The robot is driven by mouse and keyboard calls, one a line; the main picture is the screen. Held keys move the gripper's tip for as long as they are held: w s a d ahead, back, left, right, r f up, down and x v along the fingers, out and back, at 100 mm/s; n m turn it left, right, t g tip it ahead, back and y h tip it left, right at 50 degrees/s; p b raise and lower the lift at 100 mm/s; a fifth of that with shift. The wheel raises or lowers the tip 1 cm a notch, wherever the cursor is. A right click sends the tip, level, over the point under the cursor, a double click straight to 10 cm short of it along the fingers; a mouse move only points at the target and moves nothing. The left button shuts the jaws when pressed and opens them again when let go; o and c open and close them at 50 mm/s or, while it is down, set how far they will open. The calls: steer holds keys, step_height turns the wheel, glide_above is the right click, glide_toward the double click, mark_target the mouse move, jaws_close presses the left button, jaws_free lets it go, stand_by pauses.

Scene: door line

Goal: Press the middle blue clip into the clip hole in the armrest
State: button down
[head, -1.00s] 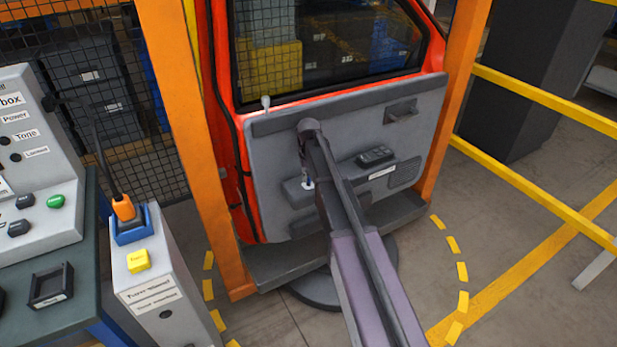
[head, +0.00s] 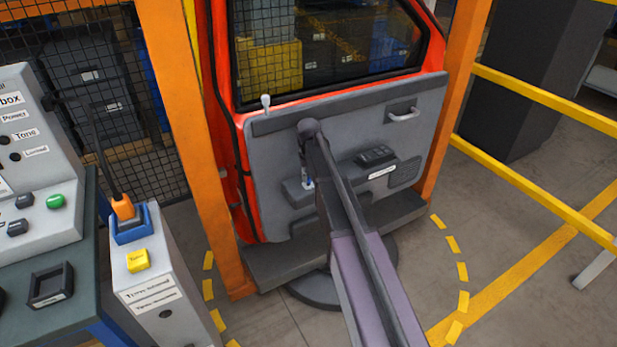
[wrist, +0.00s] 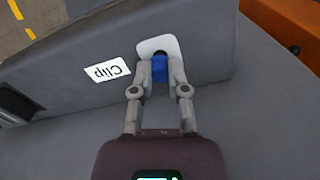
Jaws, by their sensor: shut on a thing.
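In the wrist view, my gripper (wrist: 159,80) is shut on a blue clip (wrist: 159,68) between its fingertips. The clip is over a pale rounded patch (wrist: 157,46) on the grey armrest (wrist: 205,75), close beside a white label reading "Clip" (wrist: 107,70). The hole itself is hidden by the clip and fingers, and I cannot tell whether the clip touches it or is in it. In the head view, my gripper (head: 308,182) is at the left part of the armrest (head: 293,193) on the grey door panel (head: 275,150); my arm hides part of the panel.
The orange door stands in an orange frame (head: 190,110). A switch block (head: 376,156) and a light door handle (head: 404,114) are right of my arm. A console (head: 40,200) and a grey box with a yellow button (head: 138,260) stand at left. Yellow rails (head: 545,98) run at right.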

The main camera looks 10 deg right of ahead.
steer(key=shift+f+b, duration=0.75)
steer(key=shift+f, duration=0.05)
stand_by(0.6)
steer(key=c, duration=0.6)
jaws_free()
steer(key=shift+o, duration=0.2)
steer(key=shift+r, duration=0.15)
